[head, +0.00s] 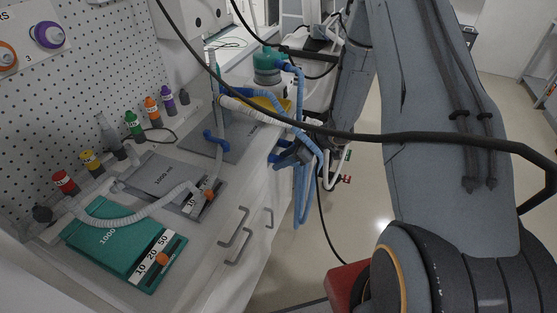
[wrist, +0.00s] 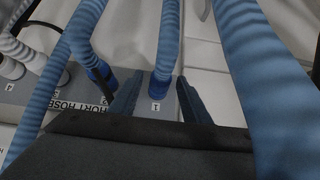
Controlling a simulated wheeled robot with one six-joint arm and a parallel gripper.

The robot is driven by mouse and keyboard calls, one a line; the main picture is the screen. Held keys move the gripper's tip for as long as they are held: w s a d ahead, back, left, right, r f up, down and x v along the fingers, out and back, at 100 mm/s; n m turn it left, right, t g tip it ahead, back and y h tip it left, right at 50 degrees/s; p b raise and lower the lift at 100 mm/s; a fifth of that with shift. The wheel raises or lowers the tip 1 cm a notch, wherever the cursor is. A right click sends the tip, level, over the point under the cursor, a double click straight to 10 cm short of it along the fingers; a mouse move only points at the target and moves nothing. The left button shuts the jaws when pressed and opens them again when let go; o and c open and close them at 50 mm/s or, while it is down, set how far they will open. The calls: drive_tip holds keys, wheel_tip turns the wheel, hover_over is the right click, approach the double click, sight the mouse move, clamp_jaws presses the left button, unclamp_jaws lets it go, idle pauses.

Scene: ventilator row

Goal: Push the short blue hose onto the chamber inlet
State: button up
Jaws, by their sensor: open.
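In the wrist view a blue ribbed hose (wrist: 168,35) ends in a dark blue cuff (wrist: 159,84) at position 1 of a grey strip lettered "HORT HOSE". My gripper (wrist: 157,90) is open, with one dark finger on each side of that cuff. I cannot tell whether the fingers touch it. In the head view my gripper (head: 290,155) is beside the cabinet's right edge, partly hidden by hoses and cable. A green-topped vessel (head: 268,62), which looks like the chamber, stands farther back on the counter. Its inlet is too small to make out.
Other blue hoses (wrist: 238,70) hang close around my gripper. Another dark blue cuff (wrist: 100,74) and white hoses (wrist: 12,65) are on the left of the strip. A black cable (head: 330,132) crosses the head view. Teal (head: 100,235) and grey (head: 160,177) panels lie on the counter.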

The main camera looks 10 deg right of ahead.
clamp_jaws()
drive_tip(key=shift+s+d, duration=0.15)
drive_tip(key=shift+d, duration=0.1)
idle(0.4)
drive_tip(key=shift+s+d+p, duration=0.45)
drive_tip(key=shift+s+d, duration=0.25)
drive_tip(key=shift+d, duration=0.25)
drive_tip(key=shift+s+d+p, duration=0.4)
drive_tip(key=shift+s+d, duration=0.3)
drive_tip(key=shift+d, duration=0.2)
drive_tip(key=shift+a, duration=0.1)
